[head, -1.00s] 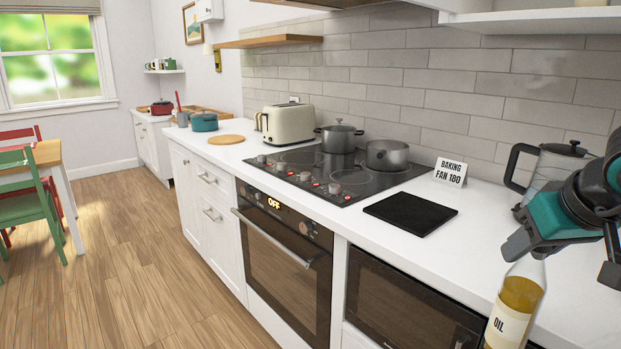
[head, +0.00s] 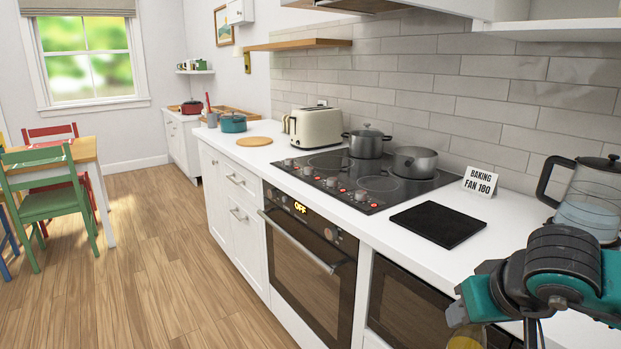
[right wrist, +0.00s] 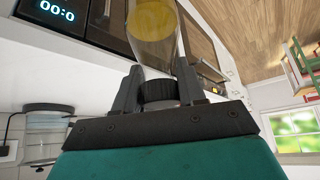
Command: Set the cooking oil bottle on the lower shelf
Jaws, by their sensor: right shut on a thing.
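The cooking oil bottle (head: 467,338) shows only as a bit of yellow at the bottom edge of the head view; the rest is hidden or out of frame. In the right wrist view its clear neck and yellow oil (right wrist: 152,22) extend beyond the fingers. My right gripper (head: 470,306) is shut on the bottle's neck near the dark cap, with a finger on each side in the right wrist view (right wrist: 156,92). A wooden wall shelf (head: 297,45) and a white shelf (head: 560,27) are in the head view; I cannot tell which is the lower one. My left gripper is out of view.
The white counter (head: 505,232) holds a glass kettle (head: 590,205), a sign (head: 480,181), a black mat (head: 438,224), two pots on the cooktop (head: 365,185) and a toaster (head: 315,127). The oven (head: 308,265) is shut. The wooden floor (head: 150,270) is open at left.

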